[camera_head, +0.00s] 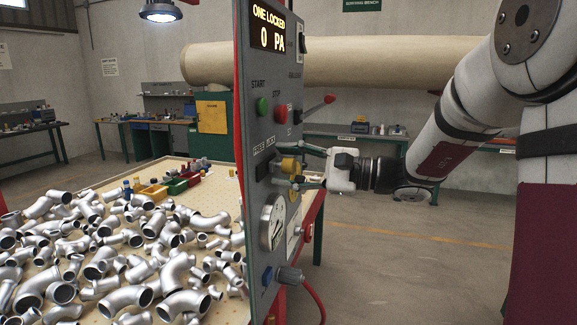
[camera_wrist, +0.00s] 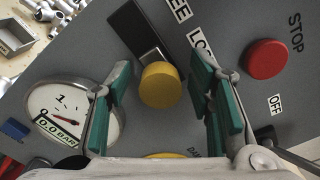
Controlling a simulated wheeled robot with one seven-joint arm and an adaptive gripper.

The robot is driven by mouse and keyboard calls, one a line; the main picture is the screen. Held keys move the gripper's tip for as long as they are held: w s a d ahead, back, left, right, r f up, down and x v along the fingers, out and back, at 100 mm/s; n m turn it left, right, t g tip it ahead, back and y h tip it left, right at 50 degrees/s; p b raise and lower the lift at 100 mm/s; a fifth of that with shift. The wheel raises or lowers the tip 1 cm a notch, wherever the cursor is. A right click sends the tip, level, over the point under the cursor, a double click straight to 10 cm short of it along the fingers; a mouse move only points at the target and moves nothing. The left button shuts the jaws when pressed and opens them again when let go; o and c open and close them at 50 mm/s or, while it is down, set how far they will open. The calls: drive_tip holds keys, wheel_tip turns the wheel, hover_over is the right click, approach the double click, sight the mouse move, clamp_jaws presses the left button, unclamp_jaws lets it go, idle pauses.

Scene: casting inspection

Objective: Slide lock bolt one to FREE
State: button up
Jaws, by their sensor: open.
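The grey control panel (camera_head: 255,140) carries a lit display reading "ONE LOCKED" and "0 PA". A round yellow knob (camera_wrist: 160,85) sits at the lower end of a dark slot plate (camera_wrist: 138,30) in the wrist view, beside a partly covered FREE and LOCK label (camera_wrist: 190,30). In the head view the yellow knob (camera_head: 289,164) is at the panel, near my fingertips. My gripper (camera_wrist: 163,88) is open, with one green-padded finger on each side of the knob and visible gaps. A second yellow part (camera_wrist: 165,156) is mostly hidden by my gripper.
A red STOP button (camera_wrist: 267,59), a pressure gauge (camera_wrist: 72,115) and a red-tipped lever (camera_head: 318,105) are close by on the panel. A table (camera_head: 222,179) of silver pipe castings is to the left. Floor space (camera_head: 400,265) is open to the right.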

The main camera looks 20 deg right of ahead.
sight(264, 171)
clamp_jaws()
drive_tip(key=s+a, duration=0.1)
drive_tip(key=s+a+p, duration=0.1)
drive_tip(key=s, duration=0.1)
drive_tip(key=shift+a, duration=0.1)
drive_tip(key=shift+s+a+f, duration=0.1)
drive_tip(key=shift+a, duration=0.05)
unclamp_jaws()
drive_tip(key=shift+s, duration=0.1)
drive_tip(key=shift+d, duration=0.2)
drive_tip(key=v, duration=1.1)
drive_tip(key=shift+s+d, duration=0.25)
drive_tip(key=shift+a, duration=0.1)
